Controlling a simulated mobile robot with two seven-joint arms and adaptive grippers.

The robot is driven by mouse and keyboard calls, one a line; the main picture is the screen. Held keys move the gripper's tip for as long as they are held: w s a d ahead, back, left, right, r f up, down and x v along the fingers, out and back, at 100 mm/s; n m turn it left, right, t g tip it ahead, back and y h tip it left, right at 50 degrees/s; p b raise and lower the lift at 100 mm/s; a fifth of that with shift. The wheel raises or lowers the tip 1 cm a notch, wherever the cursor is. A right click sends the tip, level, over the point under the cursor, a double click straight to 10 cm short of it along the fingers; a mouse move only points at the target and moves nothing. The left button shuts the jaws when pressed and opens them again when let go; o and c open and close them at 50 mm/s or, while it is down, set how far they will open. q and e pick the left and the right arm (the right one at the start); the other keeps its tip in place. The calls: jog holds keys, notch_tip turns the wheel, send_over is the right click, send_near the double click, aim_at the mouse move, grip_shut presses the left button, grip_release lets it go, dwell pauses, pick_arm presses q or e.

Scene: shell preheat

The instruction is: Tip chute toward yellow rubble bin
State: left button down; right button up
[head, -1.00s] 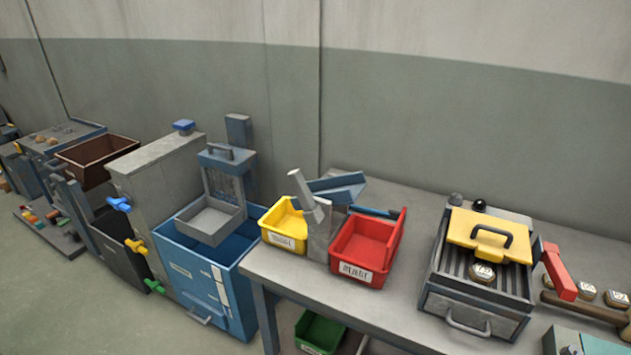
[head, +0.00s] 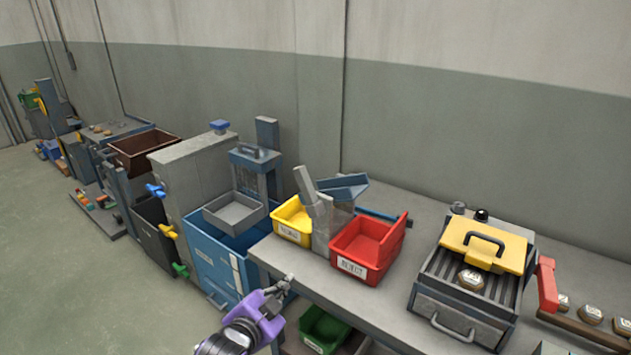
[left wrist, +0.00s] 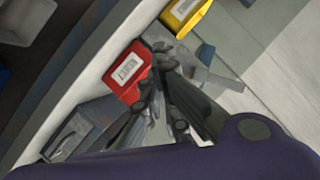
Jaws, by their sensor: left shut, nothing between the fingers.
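The chute (head: 343,187) is a blue-grey trough on a grey stand, with a light grey lever (head: 306,184) leaning up to the left. It stands between the yellow bin (head: 294,221) on its left and the red bin (head: 364,252) on its right. My left gripper (head: 287,283) is shut and empty, low in front of the table edge, apart from the chute and bins. In the left wrist view its dark fingers (left wrist: 160,85) show in front of the red bin (left wrist: 128,74), and the yellow bin (left wrist: 187,12) is at the top. My right gripper is not in view.
A tray with a yellow handled lid (head: 485,245) and a red lever (head: 547,285) stand to the right on the table. A blue open bin (head: 213,262) stands left of the table. A green bin (head: 325,330) sits below the tabletop.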

pick_arm(q)
jog(key=w+d+r+m+t+h, duration=0.1)
jog(key=w+d+r+m, duration=0.1)
jog(key=w+r, duration=0.35)
jog(key=w+d+r+m, duration=0.2)
jog(key=d+r, duration=0.1)
jog(key=r, duration=0.6)
jog(key=w+d+r+m+t+h, duration=0.1)
jog(key=w+d+r+m, duration=0.15)
jog(key=r, duration=0.45)
jog(key=shift+w+f, duration=0.5)
jog(key=shift+w, duration=1.4)
jog(key=shift+w+f, duration=0.55)
jog(key=shift+w, duration=1.4)
jog(key=shift+w+f, duration=0.5)
jog(key=shift+w, duration=1.4)
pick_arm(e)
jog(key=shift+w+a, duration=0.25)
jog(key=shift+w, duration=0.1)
